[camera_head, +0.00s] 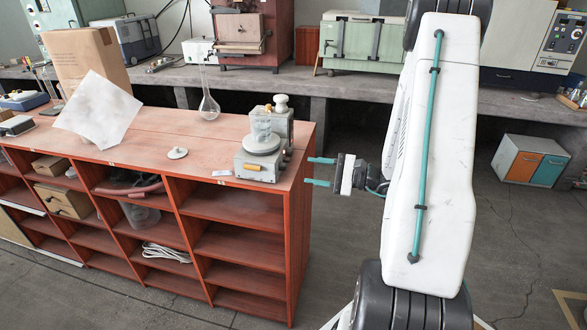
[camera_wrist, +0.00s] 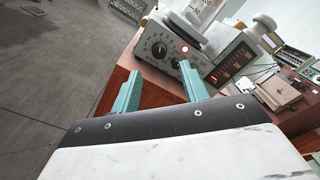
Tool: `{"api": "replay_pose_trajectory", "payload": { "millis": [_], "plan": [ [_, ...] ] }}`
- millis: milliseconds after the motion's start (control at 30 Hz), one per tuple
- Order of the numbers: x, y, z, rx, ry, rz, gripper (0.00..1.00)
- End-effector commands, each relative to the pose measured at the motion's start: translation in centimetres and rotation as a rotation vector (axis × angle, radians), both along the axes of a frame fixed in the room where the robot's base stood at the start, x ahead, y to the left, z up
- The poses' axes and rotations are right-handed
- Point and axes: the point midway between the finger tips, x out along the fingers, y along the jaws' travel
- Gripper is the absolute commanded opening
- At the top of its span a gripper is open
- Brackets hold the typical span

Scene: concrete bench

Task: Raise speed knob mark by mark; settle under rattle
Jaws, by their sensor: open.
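A small grey bench instrument (camera_head: 255,170) stands at the right end of the red wooden shelf unit, with a glass beaker (camera_head: 261,122) on its round top plate. Marks and pointer are too small to read. My gripper (camera_head: 310,171) is open and empty, just right of the instrument. In the wrist view, its teal fingers (camera_wrist: 160,78) point towards the panel, apart from the knobs.
A second unit with a lit orange display (camera_wrist: 234,64) stands beside the instrument. A round flask (camera_head: 209,108), a small white lid (camera_head: 177,153) and a cardboard box (camera_head: 88,57) are on the red top (camera_head: 150,130).

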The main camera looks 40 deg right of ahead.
Motion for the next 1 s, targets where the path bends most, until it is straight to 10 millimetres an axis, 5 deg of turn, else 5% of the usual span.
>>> {"api": "replay_pose_trajectory", "payload": {
  "millis": [400,767,900,1000],
  "plan": [
    [4.7,3.8,0.0,0.001,0.002,0.006,0.44],
    [5.2,4.2,0.0,0.001,0.004,0.003,0.44],
    [5.2,4.2,0.0,0.001,0.004,0.003,0.05],
    [5.2,4.1,0.0,0.001,0.004,0.003,0.0]
  ]
}}
